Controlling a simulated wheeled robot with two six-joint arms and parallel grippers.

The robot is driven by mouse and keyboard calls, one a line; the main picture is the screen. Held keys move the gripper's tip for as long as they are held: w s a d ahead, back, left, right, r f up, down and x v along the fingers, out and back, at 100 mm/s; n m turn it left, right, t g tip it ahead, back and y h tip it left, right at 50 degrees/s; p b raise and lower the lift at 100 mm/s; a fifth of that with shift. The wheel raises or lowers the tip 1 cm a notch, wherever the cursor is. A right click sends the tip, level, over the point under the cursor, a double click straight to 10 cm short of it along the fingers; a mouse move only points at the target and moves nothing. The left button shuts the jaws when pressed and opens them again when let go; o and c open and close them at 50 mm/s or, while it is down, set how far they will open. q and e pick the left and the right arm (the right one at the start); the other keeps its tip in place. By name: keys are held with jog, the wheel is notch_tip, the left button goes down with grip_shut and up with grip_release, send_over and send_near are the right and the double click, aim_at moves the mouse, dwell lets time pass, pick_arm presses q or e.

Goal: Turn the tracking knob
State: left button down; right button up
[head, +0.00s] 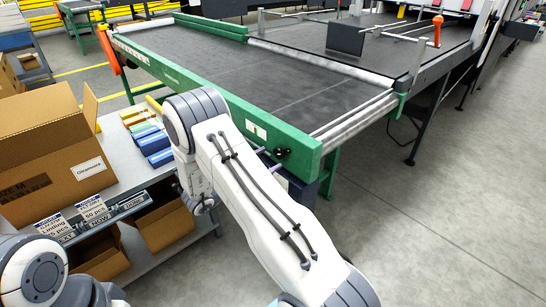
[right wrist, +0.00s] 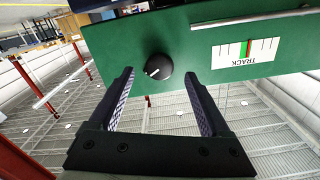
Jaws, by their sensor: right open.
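The tracking knob (right wrist: 158,67), black and round with a white pointer line, sits on the green side rail (right wrist: 120,45) in the right wrist view. Beside it is a white TRACK scale (right wrist: 245,50) with a green band and a red mark, seen upside down. My right gripper (right wrist: 160,77) is open, its two fingers on either side of the knob's front in that view. Nothing is between the fingers; contact is not visible. In the head view the knob (head: 283,153) shows small and dark at the rail's near end, with my right gripper (head: 268,159) mostly hidden behind my arm.
The conveyor's dark belt (head: 220,65) stretches behind the green rail. A grey shelf bench (head: 115,150) with a cardboard box (head: 50,150) and coloured bundles (head: 150,140) stands to the left. Open grey floor (head: 430,220) lies to the right.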

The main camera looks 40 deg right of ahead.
jog(key=a, duration=0.6)
jog(key=shift+s+a, duration=0.3)
jog(key=shift+a, duration=0.1)
